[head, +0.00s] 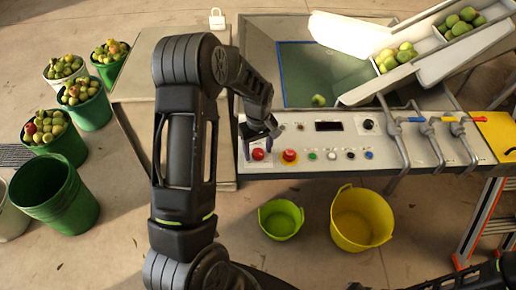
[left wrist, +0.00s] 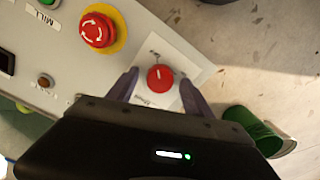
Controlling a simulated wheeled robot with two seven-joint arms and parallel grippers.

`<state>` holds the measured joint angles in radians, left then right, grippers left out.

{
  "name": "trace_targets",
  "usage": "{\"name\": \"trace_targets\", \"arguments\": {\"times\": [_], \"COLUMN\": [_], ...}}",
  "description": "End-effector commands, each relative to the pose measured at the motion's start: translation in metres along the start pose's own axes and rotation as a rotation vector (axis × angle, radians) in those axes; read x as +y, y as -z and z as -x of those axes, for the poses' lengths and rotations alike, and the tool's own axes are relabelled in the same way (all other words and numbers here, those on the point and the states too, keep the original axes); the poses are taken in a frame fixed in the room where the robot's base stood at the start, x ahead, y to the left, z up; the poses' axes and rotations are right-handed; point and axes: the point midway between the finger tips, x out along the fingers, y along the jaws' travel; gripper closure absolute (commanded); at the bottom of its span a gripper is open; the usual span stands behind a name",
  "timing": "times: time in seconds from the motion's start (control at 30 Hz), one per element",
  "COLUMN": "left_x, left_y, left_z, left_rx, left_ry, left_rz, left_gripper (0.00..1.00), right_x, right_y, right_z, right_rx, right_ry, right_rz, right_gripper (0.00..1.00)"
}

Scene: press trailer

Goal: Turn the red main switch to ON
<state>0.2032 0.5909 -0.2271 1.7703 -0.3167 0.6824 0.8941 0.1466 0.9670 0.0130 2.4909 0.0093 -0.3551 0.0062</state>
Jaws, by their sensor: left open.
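The red main switch (head: 258,154) is a round knob at the left end of the grey control panel. In the left wrist view the knob (left wrist: 160,80) sits on a pale label plate, with a short white mark on its face; the plate's lettering is too small to read surely. My left gripper (head: 260,142) is at the switch, from above in the picture. In the left wrist view its two fingers (left wrist: 160,84) stand open on either side of the knob, with a visible gap on each side. My right gripper is not in view.
A red emergency stop (head: 289,156) on a yellow ring is just right of the switch. Several small buttons, a dark display (head: 328,126) and pipes with coloured handles follow. Green (head: 281,219) and yellow (head: 362,218) tubs stand below. Fruit buckets (head: 85,103) stand at left.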

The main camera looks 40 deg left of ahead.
Motion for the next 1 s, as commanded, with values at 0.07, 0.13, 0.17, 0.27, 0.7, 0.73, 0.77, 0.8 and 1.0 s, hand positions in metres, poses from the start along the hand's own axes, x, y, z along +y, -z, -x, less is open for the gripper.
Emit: {"name": "trace_targets", "arguments": {"times": [0.07, 0.13, 0.17, 0.27, 0.7, 0.73, 0.77, 0.8, 1.0], "left_x": [0.0001, 0.0, 0.0, 0.0, 0.0, 0.0, 0.0, 0.0, 0.0001], "left_y": [0.0001, 0.0001, 0.0001, 0.0001, 0.0, 0.0, 0.0, 0.0, 0.0], "left_z": [0.0, 0.0001, 0.0001, 0.0002, 0.0004, 0.0004, 0.0004, 0.0004, 0.0004], "left_rx": [0.0, 0.0, 0.0, 0.0, 0.0, 0.0, 0.0, 0.0, 0.0], "left_ry": [0.0, 0.0, 0.0, 0.0, 0.0, 0.0, 0.0, 0.0, 0.0], "left_rz": [0.0, 0.0, 0.0, 0.0, 0.0, 0.0, 0.0, 0.0, -0.001], "left_gripper": [0.41, 0.42, 0.44, 0.52, 0.88, 0.91, 0.93, 0.96, 1.0], "right_x": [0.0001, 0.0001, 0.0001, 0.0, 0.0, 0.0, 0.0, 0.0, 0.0], "right_y": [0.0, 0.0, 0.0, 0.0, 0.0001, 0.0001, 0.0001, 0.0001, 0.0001], "right_z": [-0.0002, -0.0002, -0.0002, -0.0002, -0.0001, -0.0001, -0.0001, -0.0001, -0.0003], "right_rx": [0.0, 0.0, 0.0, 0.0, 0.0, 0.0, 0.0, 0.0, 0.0], "right_ry": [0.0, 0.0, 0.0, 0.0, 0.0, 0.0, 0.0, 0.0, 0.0], "right_rz": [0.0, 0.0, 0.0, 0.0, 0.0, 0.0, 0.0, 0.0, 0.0], "right_gripper": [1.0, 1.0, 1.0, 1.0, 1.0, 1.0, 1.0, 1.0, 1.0]}}
